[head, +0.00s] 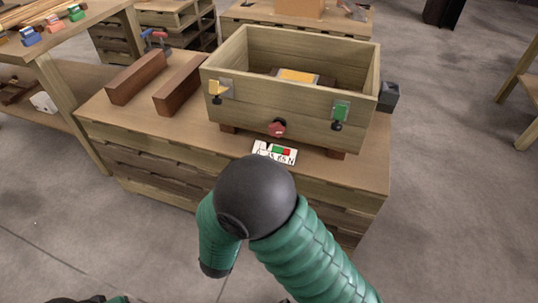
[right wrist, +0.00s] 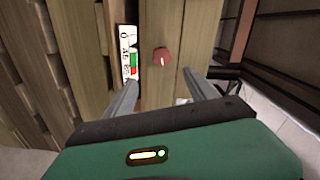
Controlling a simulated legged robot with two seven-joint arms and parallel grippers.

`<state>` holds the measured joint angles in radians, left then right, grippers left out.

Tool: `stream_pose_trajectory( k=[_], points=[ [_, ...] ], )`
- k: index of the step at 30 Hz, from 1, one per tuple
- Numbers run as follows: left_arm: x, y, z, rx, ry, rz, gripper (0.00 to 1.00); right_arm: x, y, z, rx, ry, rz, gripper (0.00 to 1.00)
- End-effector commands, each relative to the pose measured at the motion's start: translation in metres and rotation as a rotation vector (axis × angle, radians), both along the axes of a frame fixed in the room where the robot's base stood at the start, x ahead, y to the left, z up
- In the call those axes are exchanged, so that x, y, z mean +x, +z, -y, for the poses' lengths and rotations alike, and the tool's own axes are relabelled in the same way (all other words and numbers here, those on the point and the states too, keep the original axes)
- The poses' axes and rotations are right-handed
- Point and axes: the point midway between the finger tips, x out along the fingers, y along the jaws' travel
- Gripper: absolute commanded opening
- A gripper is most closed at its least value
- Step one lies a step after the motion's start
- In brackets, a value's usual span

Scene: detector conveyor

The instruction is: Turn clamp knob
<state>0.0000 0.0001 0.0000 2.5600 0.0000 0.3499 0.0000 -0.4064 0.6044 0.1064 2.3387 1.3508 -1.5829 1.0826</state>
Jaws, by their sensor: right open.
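The red clamp knob (head: 277,128) sits low on the front wall of a wooden box (head: 290,119) on the workbench. It also shows in the right wrist view (right wrist: 161,56), ahead of my right gripper (right wrist: 162,80). That gripper is open and empty, and the knob lies beyond and between its fingertips, apart from them. A yellow clamp (head: 214,90) and a green clamp (head: 340,110) are on the same front wall, left and right. In the head view my right arm's black joint is in front of the bench, and its gripper does not show. My left gripper is not in view.
A white card with a green and red scale (head: 275,152) is below the knob; it shows in the wrist view (right wrist: 128,55). Two brown wooden bars (head: 136,78) lie left of the box. A small dark block (head: 389,95) is at its right.

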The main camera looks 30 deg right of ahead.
Motion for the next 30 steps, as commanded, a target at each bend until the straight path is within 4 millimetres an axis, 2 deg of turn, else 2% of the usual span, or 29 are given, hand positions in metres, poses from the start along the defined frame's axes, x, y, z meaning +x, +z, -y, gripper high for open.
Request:
stream_pose_trajectory(
  k=[2, 9, 13, 17, 20, 30],
  points=[
    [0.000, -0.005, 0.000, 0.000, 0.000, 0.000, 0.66, 0.000, -0.002, -0.001, -0.088, 0.001, -0.100, 0.65],
    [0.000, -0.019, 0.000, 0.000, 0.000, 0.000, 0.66, -0.001, 0.000, -0.003, -0.575, 0.003, -0.668, 0.65],
    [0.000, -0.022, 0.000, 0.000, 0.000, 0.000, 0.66, -0.001, 0.002, -0.004, -0.742, 0.003, -0.863, 0.65],
    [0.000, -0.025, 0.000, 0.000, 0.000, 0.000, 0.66, 0.002, 0.002, 0.001, -0.787, 0.001, -0.918, 0.65],
    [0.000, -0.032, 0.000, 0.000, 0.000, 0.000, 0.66, 0.011, 0.000, 0.012, -0.784, -0.002, -0.916, 0.65],
    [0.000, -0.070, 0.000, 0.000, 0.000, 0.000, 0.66, 0.068, -0.002, 0.079, -0.782, -0.003, -0.914, 0.65]
  ],
)
